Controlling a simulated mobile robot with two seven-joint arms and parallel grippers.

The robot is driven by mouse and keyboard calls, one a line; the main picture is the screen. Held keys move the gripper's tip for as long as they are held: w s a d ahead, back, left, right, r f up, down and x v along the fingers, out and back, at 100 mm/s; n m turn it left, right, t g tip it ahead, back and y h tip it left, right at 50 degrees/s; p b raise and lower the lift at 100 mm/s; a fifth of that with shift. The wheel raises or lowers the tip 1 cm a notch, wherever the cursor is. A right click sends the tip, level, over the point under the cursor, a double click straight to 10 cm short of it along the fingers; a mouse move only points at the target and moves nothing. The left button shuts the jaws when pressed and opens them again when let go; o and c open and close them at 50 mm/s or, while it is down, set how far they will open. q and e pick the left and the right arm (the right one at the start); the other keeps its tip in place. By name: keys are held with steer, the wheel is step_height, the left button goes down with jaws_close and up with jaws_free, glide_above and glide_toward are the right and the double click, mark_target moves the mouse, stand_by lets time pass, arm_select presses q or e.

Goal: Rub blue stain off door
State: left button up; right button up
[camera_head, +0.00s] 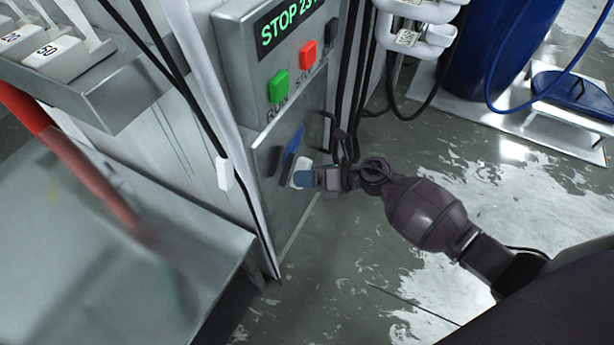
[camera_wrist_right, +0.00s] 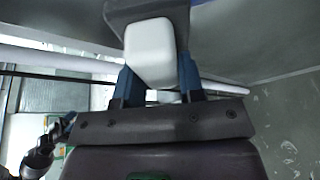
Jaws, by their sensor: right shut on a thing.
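The grey door (camera_head: 288,217) is the panel below the control box, and a blue stain (camera_head: 293,140) shows as a slanting streak on its upper part. My right gripper (camera_head: 303,178) is at the door, just below the visible stain. Its blue fingers are shut on a white block (camera_wrist_right: 150,55) with a dark grey pad on its far side. The white block also shows in the head view (camera_head: 301,172). The pad faces the door at very close range; I cannot tell whether it touches. The pad and block may hide part of the stain.
The control box (camera_head: 245,75) above the door has a green button (camera_head: 279,86), a red button (camera_head: 308,54) and a black one. Black cables (camera_head: 350,100) hang right of the door. A grey metal table (camera_head: 110,270) stands at left. The wet floor (camera_head: 340,260) is open.

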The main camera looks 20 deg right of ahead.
steer(key=shift+w+a, duration=0.55)
steer(key=shift+w, duration=0.15)
stand_by(0.7)
arm_select(q)
steer(key=shift+f, duration=0.1)
arm_select(e)
steer(key=shift+d, duration=0.1)
